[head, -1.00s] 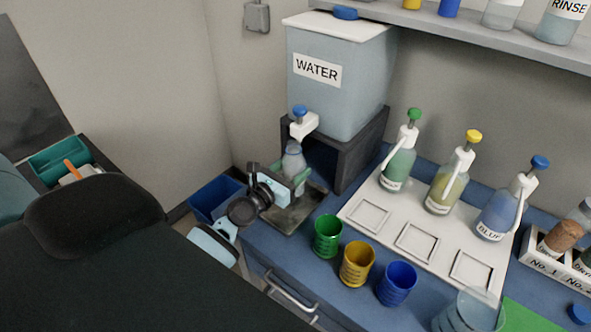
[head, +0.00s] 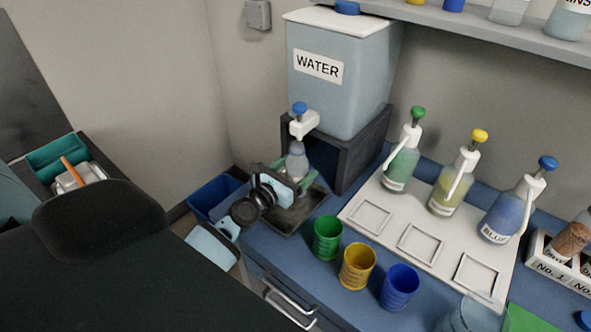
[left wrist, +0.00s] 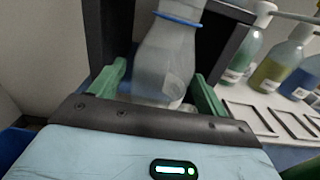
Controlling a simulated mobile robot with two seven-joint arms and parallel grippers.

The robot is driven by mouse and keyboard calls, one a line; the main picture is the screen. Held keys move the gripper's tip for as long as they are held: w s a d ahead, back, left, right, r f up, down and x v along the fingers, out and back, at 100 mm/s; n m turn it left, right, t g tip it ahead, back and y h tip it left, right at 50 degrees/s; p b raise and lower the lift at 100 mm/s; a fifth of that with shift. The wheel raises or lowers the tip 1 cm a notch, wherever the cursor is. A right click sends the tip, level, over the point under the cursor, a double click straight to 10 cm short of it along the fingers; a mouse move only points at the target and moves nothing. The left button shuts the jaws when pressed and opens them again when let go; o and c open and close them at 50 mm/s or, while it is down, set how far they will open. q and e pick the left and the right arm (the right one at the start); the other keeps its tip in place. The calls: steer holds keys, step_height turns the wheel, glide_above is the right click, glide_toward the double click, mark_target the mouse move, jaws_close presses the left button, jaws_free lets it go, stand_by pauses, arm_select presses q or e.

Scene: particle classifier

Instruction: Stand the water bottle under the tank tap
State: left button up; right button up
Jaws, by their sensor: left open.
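The water bottle (head: 297,161) is clear and stands upright below the tap (head: 302,121) of the tank (head: 337,82) labelled WATER. Its lower part is hidden behind my gripper in the head view. My left gripper (head: 293,186) is open, with its green fingers on both sides of the bottle. In the left wrist view the bottle (left wrist: 166,58) rises between the two spread green fingers (left wrist: 160,88), with a blue ring near its top. Whether its base rests on the drip tray (head: 296,216) is hidden. My right gripper is out of view.
Green (head: 327,238), yellow (head: 357,266) and blue (head: 399,287) cups stand in front of a white board (head: 425,218) bearing several pump bottles. A dark stand (head: 350,150) holds the tank. A blue bin (head: 215,197) is at the left below the counter.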

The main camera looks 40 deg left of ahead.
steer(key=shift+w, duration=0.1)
arm_select(q)
steer(key=shift+r, duration=0.35)
steer(key=s, duration=1)
steer(key=shift+s+a+f, duration=0.35)
steer(key=shift+a+f, duration=0.05)
steer(key=shift+s+r+b, duration=0.15)
steer(key=shift+s+b, duration=0.2)
steer(key=shift+s, duration=0.35)
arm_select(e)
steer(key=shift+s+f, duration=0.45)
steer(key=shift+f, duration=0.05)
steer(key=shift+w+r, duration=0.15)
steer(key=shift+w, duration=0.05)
